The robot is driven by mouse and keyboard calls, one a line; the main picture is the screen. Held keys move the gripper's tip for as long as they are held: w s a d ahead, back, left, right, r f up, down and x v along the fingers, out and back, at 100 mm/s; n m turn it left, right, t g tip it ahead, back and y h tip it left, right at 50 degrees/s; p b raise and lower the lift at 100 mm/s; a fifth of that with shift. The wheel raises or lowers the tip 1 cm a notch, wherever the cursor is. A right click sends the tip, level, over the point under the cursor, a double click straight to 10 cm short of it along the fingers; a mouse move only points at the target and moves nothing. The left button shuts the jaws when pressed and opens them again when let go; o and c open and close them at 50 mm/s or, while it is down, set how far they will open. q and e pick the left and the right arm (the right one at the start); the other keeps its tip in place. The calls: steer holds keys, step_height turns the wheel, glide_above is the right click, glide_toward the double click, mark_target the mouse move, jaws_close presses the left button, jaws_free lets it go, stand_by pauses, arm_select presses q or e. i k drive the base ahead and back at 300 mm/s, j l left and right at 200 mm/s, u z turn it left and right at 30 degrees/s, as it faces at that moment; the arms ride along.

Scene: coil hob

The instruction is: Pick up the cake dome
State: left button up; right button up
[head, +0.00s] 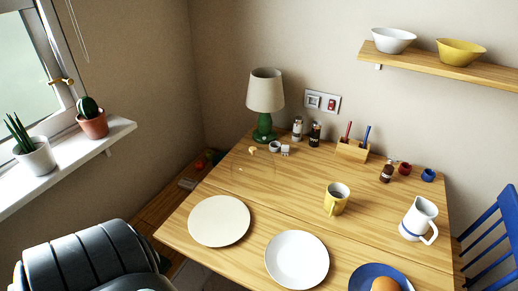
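A faint clear outline, which looks like the glass cake dome (254,164), stands on the wooden table at the back left, in front of the green lamp. It is so transparent that its edges and knob are hard to make out. Small pale yellow bits show at or behind it. Neither my left nor my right gripper is in view.
The table (290,200) also holds a cream plate (219,221), a white plate (297,259), a blue plate (362,279) with a bun, a yellow mug (336,199), a white jug (419,219) and a lamp (265,100). A dark padded shape (90,260) fills the lower left.

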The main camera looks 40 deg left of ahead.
mark_target(254, 168)
steer(key=u, duration=0.4)
steer(key=i+u, duration=0.15)
steer(key=u, duration=0.25)
steer(key=l+u, duration=0.1)
steer(key=u, duration=0.3)
steer(key=i+u, duration=0.1)
steer(key=u, duration=0.3)
steer(key=k+j+z, duration=0.45)
steer(key=j+z, duration=0.2)
steer(key=j, duration=0.15)
